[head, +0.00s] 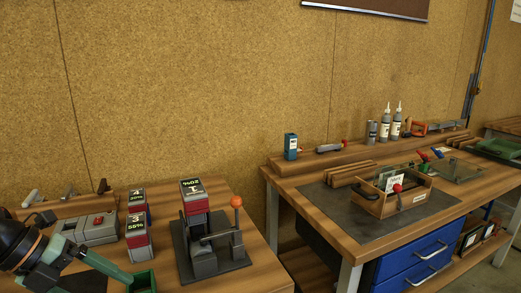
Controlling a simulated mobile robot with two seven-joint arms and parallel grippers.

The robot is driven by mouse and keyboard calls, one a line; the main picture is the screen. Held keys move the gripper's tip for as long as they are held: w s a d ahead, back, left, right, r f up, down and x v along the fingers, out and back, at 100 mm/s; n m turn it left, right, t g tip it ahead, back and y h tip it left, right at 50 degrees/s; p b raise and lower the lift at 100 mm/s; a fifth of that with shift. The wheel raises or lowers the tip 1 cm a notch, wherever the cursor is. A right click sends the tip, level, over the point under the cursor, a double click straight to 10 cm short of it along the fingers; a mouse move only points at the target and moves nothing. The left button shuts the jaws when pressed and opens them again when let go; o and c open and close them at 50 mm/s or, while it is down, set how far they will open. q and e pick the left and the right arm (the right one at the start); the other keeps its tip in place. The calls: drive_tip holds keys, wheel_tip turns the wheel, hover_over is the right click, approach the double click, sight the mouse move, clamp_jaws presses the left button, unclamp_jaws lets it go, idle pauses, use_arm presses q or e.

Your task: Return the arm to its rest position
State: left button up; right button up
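My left arm comes in at the lower left of the head view, dark with an orange ring at the wrist. My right gripper is not in view.
The left wooden bench (262,275) holds a dark lever stand (205,262) with an orange knob (236,202), labelled red-and-grey blocks (137,240) and a grey box (98,230). The right bench (296,180) carries a wooden tray (412,208) and bottles (396,125). A gap separates the benches.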

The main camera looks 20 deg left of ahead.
use_arm(q)
drive_tip(key=w+d+f+n+t+h+p, duration=0.25)
drive_tip(key=w+d+f+n, duration=0.2)
drive_tip(key=d, duration=0.45)
drive_tip(key=w+d+f+n+t+h+p, duration=0.1)
drive_tip(key=w+d+f+n+t+h, duration=0.3)
drive_tip(key=d, duration=0.5)
drive_tip(key=s+d+f+n+g+y+p, duration=0.1)
drive_tip(key=s+f+n+y, duration=0.4)
drive_tip(key=f+n, duration=0.3)
drive_tip(key=s+d+f+n+g+y+p, duration=0.1)
drive_tip(key=s+f+n+y, duration=0.4)
drive_tip(key=f, duration=0.8)
drive_tip(key=s+n+p, duration=0.1)
drive_tip(key=s+n, duration=0.2)
drive_tip(key=n, duration=0.1)
drive_tip(key=shift+w+d+n, duration=0.1)
drive_tip(key=shift+n, duration=0.15)
